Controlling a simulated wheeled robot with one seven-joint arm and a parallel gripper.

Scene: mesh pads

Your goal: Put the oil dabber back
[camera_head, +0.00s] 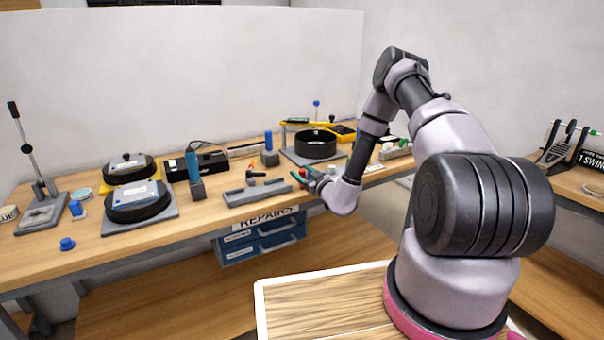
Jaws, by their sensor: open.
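My gripper (305,178) is small and dark at the end of my arm, low over the bench's front edge, just right of a grey slotted tray (257,191). Its jaws are open; small red and green parts show at them, and I cannot tell what they belong to. I cannot tell for certain which thing is the oil dabber. Two blue upright handles stand in dark blocks: one left of the tray (192,167), one behind it (269,141).
The wooden bench (150,250) also holds two round black pads (137,205), a lever press (40,205) at left and a black ring (315,146) on a grey plate behind my gripper. Blue drawers (262,240) hang below. The bench's front left is mostly clear.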

